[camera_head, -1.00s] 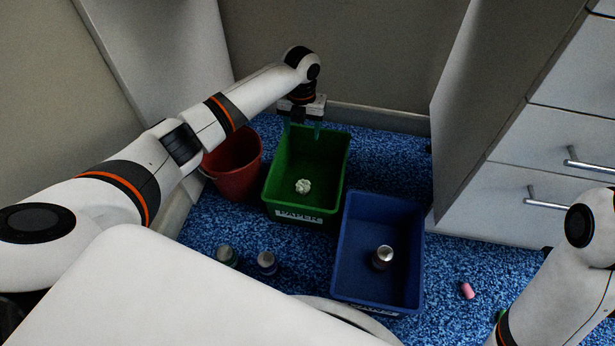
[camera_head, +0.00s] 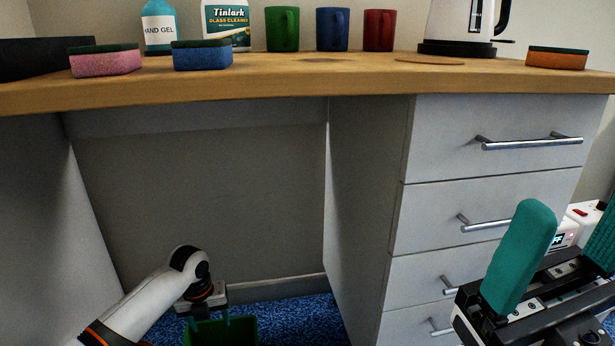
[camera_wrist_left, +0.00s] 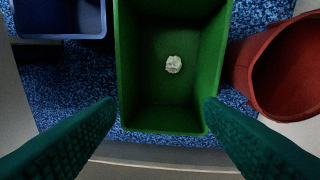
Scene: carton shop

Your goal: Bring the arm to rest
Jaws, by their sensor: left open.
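My left gripper (camera_head: 209,324) hangs above the far end of the green bin (camera_head: 240,332) under the desk, at the lower left of the head view. In the left wrist view its two teal fingers (camera_wrist_left: 160,105) are wide apart with nothing between them. Below them the green bin (camera_wrist_left: 125,62) holds a crumpled white paper ball (camera_wrist_left: 174,64) on its floor. My right gripper (camera_head: 565,245) is large and close at the right of the head view, its teal fingers apart and empty, in front of the drawers.
A wooden desktop (camera_head: 300,86) spans the head view, bearing sponges, bottles, mugs and a kettle. A drawer unit (camera_head: 490,145) stands on the right. In the wrist view a red bin (camera_wrist_left: 285,70) and a blue bin (camera_wrist_left: 60,18) flank the green one.

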